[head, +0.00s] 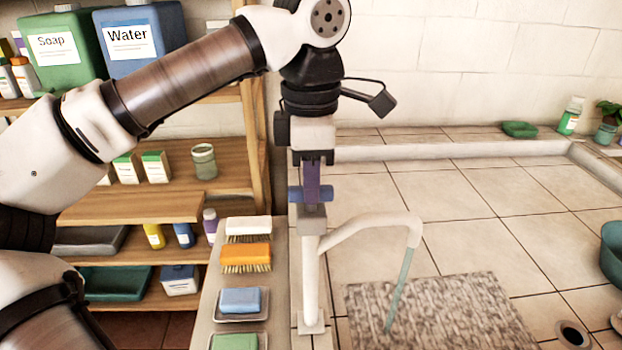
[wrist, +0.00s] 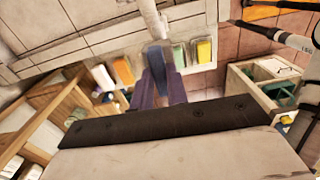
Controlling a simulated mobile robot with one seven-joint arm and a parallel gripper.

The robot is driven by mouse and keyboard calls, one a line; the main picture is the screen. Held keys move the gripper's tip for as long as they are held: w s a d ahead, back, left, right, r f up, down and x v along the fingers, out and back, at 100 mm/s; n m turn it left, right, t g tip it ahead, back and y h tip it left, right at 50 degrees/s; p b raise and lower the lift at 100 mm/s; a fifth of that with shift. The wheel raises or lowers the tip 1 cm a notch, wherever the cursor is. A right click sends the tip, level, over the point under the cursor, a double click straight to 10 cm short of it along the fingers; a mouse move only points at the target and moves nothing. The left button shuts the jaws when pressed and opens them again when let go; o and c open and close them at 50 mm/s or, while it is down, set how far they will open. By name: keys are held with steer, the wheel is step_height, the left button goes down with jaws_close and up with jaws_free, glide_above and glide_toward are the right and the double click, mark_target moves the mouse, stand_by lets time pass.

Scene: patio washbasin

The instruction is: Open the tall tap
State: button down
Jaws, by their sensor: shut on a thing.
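The tall tap (head: 311,270) is a white upright pipe with a spout (head: 372,222) curving out to the right. A thin blue-green stream of water (head: 400,288) runs from the spout down to the mat. The blue handle (head: 296,194) sits crosswise at the top of the pipe. My gripper (head: 312,188) points straight down from above and is shut on this handle, hiding its middle. In the wrist view my purple fingers (wrist: 163,82) are close together at the blue handle (wrist: 156,54), with the white pipe (wrist: 150,14) beyond.
A ledge left of the tap holds brushes (head: 246,256) and soap dishes (head: 240,302). A wooden shelf (head: 130,207) with bottles and canisters stands further left. A grey patterned mat (head: 450,315) lies under the spout, with a drain (head: 573,334) to its right. Open tiled floor lies behind.

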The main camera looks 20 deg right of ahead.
steer(key=shift+n, duration=0.3)
steer(key=c, duration=1.4)
jaws_free()
steer(key=shift+r, duration=0.1)
step_height(320, 180, up, 14)
steer(key=p, duration=0.4)
steer(key=shift+p, duration=0.4)
steer(key=shift+f, duration=0.2)
